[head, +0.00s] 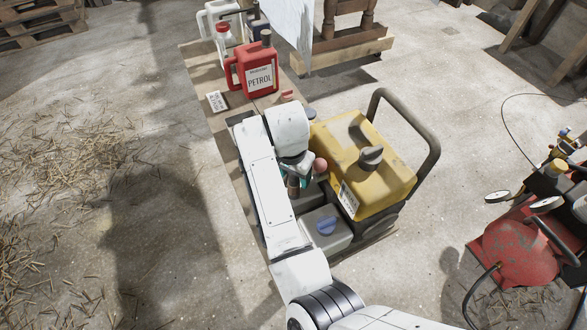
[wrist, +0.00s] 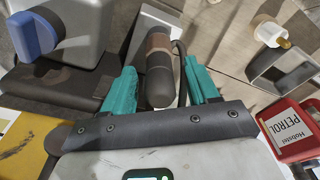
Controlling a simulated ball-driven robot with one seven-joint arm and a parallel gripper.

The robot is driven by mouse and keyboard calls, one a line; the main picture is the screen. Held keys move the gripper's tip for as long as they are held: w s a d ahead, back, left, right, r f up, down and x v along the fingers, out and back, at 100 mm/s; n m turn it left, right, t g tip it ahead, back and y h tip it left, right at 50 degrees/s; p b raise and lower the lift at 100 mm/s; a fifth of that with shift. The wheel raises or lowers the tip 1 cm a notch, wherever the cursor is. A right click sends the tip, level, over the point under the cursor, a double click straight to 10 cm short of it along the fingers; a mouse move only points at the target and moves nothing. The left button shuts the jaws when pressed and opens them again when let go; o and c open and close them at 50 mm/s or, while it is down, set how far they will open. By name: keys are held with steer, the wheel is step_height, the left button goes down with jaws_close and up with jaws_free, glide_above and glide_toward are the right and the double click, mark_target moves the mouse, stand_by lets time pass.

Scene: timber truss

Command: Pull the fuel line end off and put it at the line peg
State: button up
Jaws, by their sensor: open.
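My gripper (wrist: 163,85) has teal fingers, open and spread, beside the yellow generator (head: 360,165). Between the fingers in the wrist view is a dark rounded cylinder with a brown band (wrist: 158,72), which looks like the fuel line end. Gaps show on both sides of it. A thin dark line (wrist: 181,62) runs close to its right side. In the head view my arm hides most of this spot; a small brown piece (head: 293,187) shows by the fingers. I cannot make out the line peg in either view.
A grey box with a blue knob (head: 325,225) stands in front of the generator; the knob also shows in the wrist view (wrist: 33,36). A red petrol can (head: 258,72) and white containers stand beyond. A red machine (head: 515,250) is at right.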

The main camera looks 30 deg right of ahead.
jaws_close()
stand_by(0.9)
stand_by(1.2)
steer(key=shift+r+p, duration=0.6)
steer(key=shift+p, duration=0.2)
steer(key=c, duration=0.7)
jaws_free()
jaws_close()
steer(key=shift+r+p, duration=0.6)
steer(key=shift+p, duration=0.15)
stand_by(0.5)
